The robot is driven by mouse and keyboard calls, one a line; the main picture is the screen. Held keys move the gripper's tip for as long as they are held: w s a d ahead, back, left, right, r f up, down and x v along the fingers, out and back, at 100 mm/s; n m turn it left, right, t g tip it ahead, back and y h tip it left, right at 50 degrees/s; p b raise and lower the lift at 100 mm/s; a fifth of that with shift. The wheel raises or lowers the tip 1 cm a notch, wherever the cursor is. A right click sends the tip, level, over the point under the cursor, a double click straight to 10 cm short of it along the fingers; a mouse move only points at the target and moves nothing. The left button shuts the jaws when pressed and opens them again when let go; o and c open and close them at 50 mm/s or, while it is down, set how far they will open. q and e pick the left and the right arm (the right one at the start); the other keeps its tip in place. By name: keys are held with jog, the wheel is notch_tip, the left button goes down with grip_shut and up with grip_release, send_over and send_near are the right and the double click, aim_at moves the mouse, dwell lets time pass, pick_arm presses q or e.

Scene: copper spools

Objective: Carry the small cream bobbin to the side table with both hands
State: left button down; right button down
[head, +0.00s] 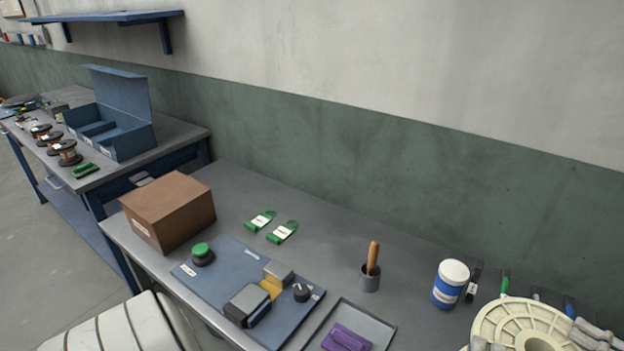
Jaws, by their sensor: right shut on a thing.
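The cream bobbin (522,322) is at the lower right, its round ribbed flange facing up and its lower part cut off by the picture edge. My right gripper (590,334) is at the bobbin's right rim, its grey fingers shut on it. A small grey piece at the bobbin's left rim, at the bottom edge, may be part of my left gripper (486,345); too little shows to tell its state. Whether the bobbin touches the bench below is hidden. I cannot tell which surface is the side table.
The grey bench (330,225) holds a brown box (170,210), a blue control panel (245,290), a tray (378,325) with a purple item, a cup (370,280) and a blue-white jar (450,284). Another bench (175,135) at left carries copper spools (67,153) and an open blue box (125,140).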

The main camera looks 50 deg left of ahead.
jog(key=shift+w, duration=0.1)
